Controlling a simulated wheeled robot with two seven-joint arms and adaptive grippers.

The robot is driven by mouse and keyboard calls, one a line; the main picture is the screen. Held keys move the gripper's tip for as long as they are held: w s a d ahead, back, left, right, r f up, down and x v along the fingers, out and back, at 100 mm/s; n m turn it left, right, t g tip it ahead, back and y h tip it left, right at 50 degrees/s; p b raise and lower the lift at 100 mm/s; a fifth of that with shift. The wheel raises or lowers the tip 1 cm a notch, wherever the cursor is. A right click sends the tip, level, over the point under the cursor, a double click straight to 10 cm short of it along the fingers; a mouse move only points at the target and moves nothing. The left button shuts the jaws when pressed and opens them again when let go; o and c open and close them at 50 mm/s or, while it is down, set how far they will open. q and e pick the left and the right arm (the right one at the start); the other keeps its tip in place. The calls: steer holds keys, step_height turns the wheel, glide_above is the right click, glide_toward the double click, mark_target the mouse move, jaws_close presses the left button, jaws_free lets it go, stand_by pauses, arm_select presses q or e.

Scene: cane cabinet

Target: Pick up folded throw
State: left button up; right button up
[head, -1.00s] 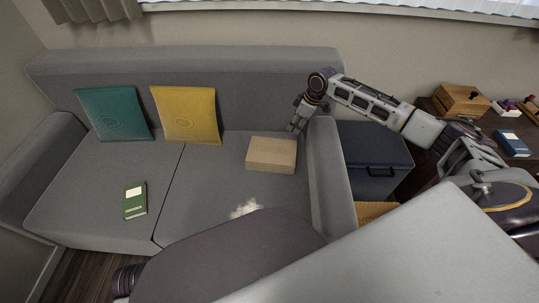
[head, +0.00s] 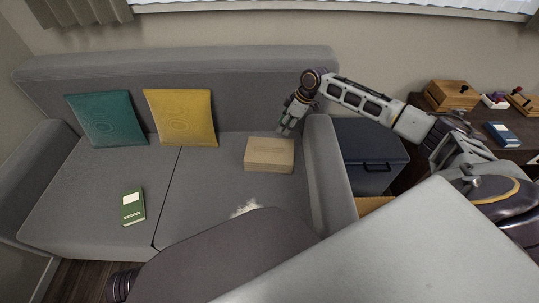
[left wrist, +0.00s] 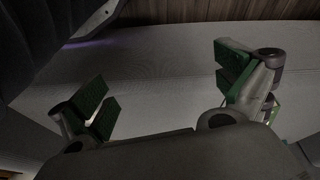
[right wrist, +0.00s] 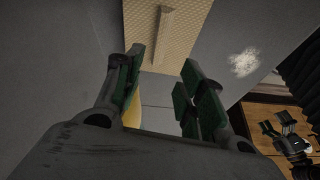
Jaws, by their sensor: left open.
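The folded throw (head: 268,161) is a tan, block-shaped bundle lying flat on the right seat of the grey sofa. In the right wrist view the throw (right wrist: 190,30) shows a woven texture and a lighter band.
The sofa armrest (head: 328,165) stands close right of the throw. A white fuzzy patch (head: 246,207) lies in front. A yellow cushion (head: 181,118), teal cushion (head: 106,120) and green book (head: 133,207) are to the left. A dark chest (head: 368,155) stands beyond the armrest.

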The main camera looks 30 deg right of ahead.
steer(key=shift+n, duration=0.6)
steer(key=b, duration=0.2)
glide_above(276, 147)
steer(key=f, duration=0.6)
steer(key=shift+s+d+f, duration=0.15)
steer(key=shift+s+f, duration=0.05)
steer(key=shift+f, duration=0.2)
steer(key=shift+w+f, duration=0.1)
steer(key=shift+f, duration=0.25)
arm_select(q)
steer(key=shift+s+d+r+t+b, duration=0.25)
steer(key=shift+d+r, duration=0.2)
steer(key=shift+r, duration=0.3)
arm_select(e)
steer(key=shift+a+f, duration=0.2)
steer(key=shift+a, duration=0.05)
arm_select(q)
steer(key=shift+w, duration=0.2)
arm_select(e)
steer(key=shift+f, duration=0.15)
